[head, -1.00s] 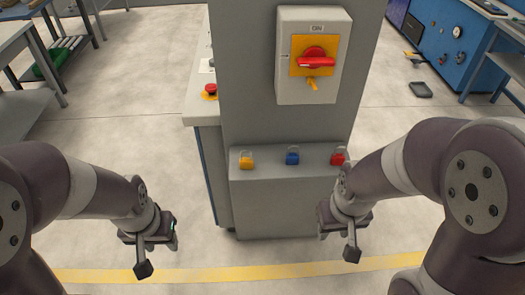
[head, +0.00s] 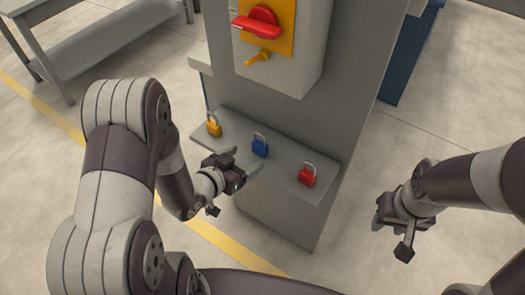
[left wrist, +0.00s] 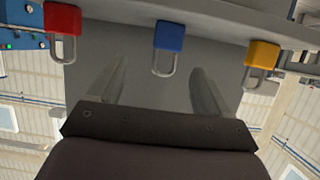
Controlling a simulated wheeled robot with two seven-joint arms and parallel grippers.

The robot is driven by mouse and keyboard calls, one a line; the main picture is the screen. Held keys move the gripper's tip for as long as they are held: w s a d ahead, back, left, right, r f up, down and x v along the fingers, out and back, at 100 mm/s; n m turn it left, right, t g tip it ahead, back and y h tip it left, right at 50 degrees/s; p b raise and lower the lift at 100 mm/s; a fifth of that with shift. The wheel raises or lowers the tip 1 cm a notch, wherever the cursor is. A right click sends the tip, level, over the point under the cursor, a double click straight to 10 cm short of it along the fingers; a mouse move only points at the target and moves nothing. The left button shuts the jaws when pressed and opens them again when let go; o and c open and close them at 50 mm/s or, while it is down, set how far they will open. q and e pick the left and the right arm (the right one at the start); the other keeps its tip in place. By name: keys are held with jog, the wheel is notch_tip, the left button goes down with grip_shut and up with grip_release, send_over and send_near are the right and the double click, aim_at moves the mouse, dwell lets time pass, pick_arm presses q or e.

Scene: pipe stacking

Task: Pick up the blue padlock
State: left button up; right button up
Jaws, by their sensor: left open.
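The blue padlock (head: 260,148) stands on a grey ledge (head: 285,160) between the yellow padlock (head: 214,128) and the red padlock (head: 307,177). My left gripper (head: 244,163) is open and empty just in front of the blue padlock. In the left wrist view, which looks upside down, the blue padlock (left wrist: 169,37) lies ahead, between the lines of the two fingers (left wrist: 158,88), with its shackle pointing down in the picture. The fingers appear apart from it. My right gripper (head: 392,220) hangs off to the right, away from the padlocks; its jaws are unclear.
A grey cabinet (head: 345,90) rises behind the ledge and carries a switch box with a red handle (head: 257,22). In the left wrist view the red padlock (left wrist: 62,22) and yellow padlock (left wrist: 262,55) flank the blue one. Open floor lies right of the cabinet.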

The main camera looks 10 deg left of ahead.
aim_at(258, 145)
pick_arm(q)
jog(key=x, duration=0.6)
jog(key=a+x, duration=0.1)
jog(key=x, duration=0.3)
jog(key=shift+w+b, duration=0.2)
jog(key=shift+b, duration=0.15)
jog(key=shift+s+r, duration=0.1)
jog(key=shift+c, duration=1.2)
jog(key=c, duration=0.9)
